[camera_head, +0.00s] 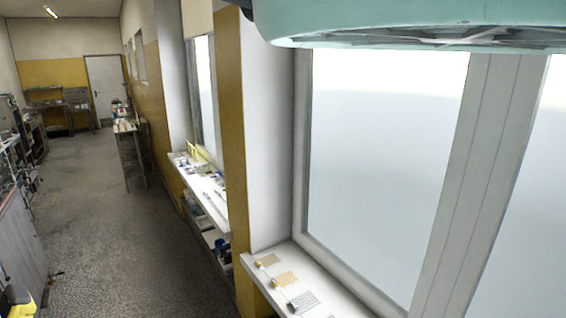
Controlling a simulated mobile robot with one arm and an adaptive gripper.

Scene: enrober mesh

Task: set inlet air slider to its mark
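I cannot make out an inlet air slider or its mark in the head view. My gripper is not in view. Several small flat pieces, among them a tan one (286,279) and a grey one (304,301), lie on the near white window sill (345,299). They are too small to identify.
A teal rounded object (420,22) hangs across the top right. A farther shelf (207,202) holds small items. Grey cabinets (20,240) stand at left, with a yellow and black object (18,299) below. Open floor (110,200) runs to a white door (104,88).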

